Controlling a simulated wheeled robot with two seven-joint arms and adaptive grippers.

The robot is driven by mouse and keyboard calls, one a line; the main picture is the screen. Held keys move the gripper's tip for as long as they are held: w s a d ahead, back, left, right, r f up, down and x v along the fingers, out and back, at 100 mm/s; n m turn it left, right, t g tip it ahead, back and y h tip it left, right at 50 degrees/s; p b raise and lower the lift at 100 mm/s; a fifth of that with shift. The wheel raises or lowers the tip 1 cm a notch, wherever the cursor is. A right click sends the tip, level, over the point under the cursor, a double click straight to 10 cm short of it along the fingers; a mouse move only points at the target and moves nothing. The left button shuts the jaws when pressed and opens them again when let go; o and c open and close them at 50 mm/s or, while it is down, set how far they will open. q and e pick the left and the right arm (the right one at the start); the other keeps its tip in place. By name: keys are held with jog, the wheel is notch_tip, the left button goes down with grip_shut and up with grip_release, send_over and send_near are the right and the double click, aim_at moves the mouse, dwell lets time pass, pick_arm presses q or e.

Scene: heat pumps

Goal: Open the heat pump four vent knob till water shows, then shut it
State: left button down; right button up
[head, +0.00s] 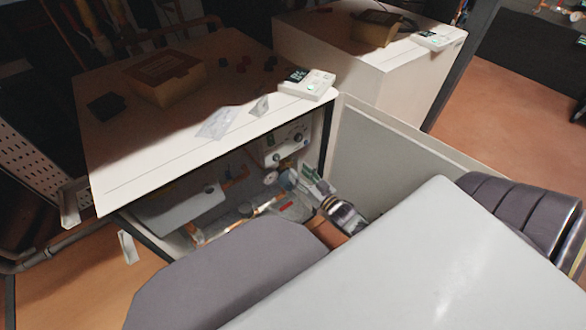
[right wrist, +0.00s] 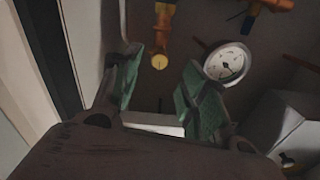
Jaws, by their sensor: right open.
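The open heat pump cabinet (head: 225,150) shows pipes and fittings in its dim interior. In the right wrist view, a small yellow round cap (right wrist: 160,61) sits on a brass fitting; it may be the vent knob, but I cannot read a label. My right gripper (head: 303,178) is inside the cabinet opening. In the right wrist view its green-padded fingers (right wrist: 163,78) are spread with nothing held between them. The yellow cap shows between and beyond the fingertips; I cannot tell the exact distance. No water is visible. My left gripper is not in view.
A white-faced gauge (right wrist: 228,63) is close to the right finger. The open door panel (head: 385,160) stands right of my gripper. The cabinet top (head: 150,135) carries a box (head: 165,77) and a controller (head: 307,83). A second white cabinet (head: 335,60) stands behind.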

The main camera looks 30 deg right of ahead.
aim_at(291, 164)
jog(key=shift+w+a+b, duration=0.2)
jog(key=shift+w+b, duration=0.6)
jog(key=shift+w, duration=1.6)
grip_shut()
